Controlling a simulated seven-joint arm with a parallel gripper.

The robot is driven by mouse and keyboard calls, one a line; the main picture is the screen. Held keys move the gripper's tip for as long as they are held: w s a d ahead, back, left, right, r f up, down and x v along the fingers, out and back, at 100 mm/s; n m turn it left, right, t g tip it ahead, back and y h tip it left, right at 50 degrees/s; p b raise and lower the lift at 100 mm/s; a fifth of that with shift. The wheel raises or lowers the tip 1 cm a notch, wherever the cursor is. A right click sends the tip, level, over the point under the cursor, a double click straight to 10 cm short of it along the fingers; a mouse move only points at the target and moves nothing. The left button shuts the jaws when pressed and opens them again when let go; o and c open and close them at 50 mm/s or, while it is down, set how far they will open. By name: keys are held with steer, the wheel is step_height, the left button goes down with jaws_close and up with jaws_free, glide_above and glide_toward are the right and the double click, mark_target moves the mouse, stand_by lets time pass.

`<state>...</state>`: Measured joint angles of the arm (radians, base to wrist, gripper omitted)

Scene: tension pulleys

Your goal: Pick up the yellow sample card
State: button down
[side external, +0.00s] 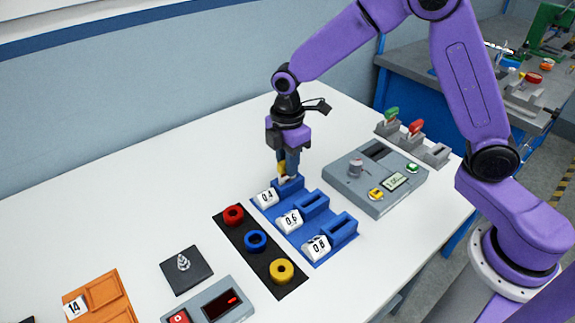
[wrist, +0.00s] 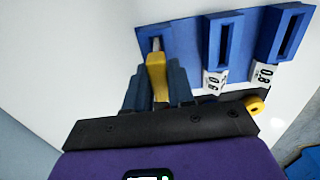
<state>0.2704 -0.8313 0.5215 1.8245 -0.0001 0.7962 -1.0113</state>
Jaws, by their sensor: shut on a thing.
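The yellow sample card (wrist: 157,75) is between the fingers of my gripper (wrist: 155,88), with a pale, thin end pointing at the first blue slotted holder (wrist: 152,31). In the side view my gripper (side external: 288,163) points straight down over that holder (side external: 288,186), marked 0.4, and a bit of the yellow card (side external: 281,168) shows at the fingers. My gripper is shut on the card. The card's pale end is at the holder's slot; I cannot tell how deep it sits. The fingers hide part of the card.
Blue holders marked 0.6 (side external: 313,205) and 0.8 (side external: 342,229) stand alongside with empty slots. A black strip with red, blue and yellow rings (side external: 254,240) lies in front. A grey device (side external: 374,179) is to the right. Green and red cards (side external: 415,127) stand in grey holders behind it.

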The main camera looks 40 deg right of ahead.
steer(key=s+d+r, duration=0.5)
steer(key=s+r, duration=0.6)
steer(key=s, duration=0.2)
steer(key=shift+r, duration=0.4)
steer(key=shift+s, duration=0.1)
steer(key=shift+r, duration=2.5)
